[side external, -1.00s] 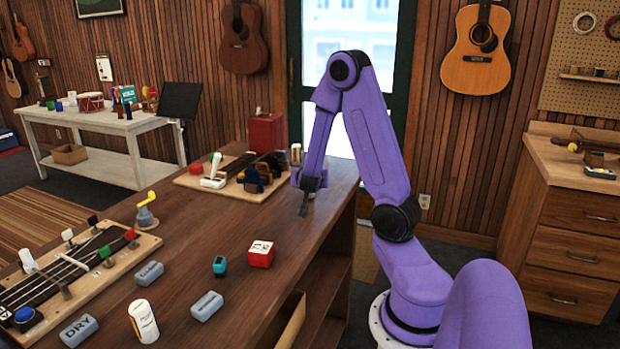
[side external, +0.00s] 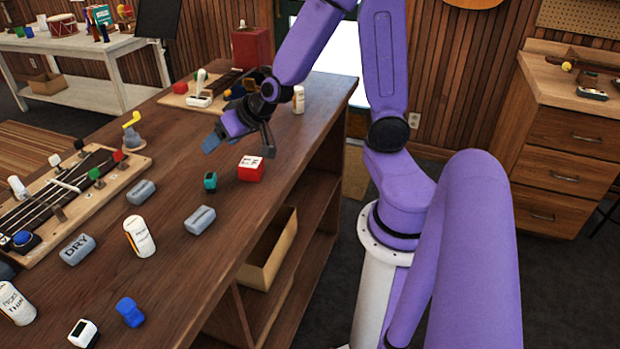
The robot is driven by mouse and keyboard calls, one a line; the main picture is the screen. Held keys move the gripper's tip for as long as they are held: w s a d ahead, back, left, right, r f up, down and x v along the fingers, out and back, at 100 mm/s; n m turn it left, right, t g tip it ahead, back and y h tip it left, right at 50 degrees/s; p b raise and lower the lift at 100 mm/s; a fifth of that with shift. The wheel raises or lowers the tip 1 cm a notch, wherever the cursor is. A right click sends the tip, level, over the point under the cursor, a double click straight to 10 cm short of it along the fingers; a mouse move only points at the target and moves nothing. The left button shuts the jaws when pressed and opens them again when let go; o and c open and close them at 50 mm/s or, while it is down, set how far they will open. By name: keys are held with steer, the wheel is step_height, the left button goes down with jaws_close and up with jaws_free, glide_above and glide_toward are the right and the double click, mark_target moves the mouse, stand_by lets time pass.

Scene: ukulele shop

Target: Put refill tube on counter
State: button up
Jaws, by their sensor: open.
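One is near the middle (side external: 139,236), one at the lower left (side external: 17,303), and one at the far end (side external: 298,99). Their print is too small to read surely, so I cannot tell which is the refill tube. My gripper (side external: 240,146) is open, with its fingers spread above the counter, close to the red box (side external: 250,168). I see nothing between the fingers. It is well apart from the near cylinders.
Grey blocks (side external: 200,220), one marked DRY (side external: 77,249), a teal item (side external: 210,181), and a blue item (side external: 130,311) lie around. A stringed neck on a board (side external: 75,190) fills the left. A cardboard bin (side external: 268,250) sits on the shelf below.

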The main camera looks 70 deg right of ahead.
steer(key=s+a+n+g+y, duration=0.4)
steer(key=s+a, duration=0.3)
steer(key=a, duration=0.4)
steer(key=s+r+n+g+h, duration=0.2)
steer(key=s+n+g, duration=0.3)
steer(key=s+n, duration=0.7)
steer(key=s+h, duration=0.1)
steer(key=s, duration=0.4)
steer(key=shift+s+d+h, duration=0.35)
steer(key=shift+h, duration=0.05)
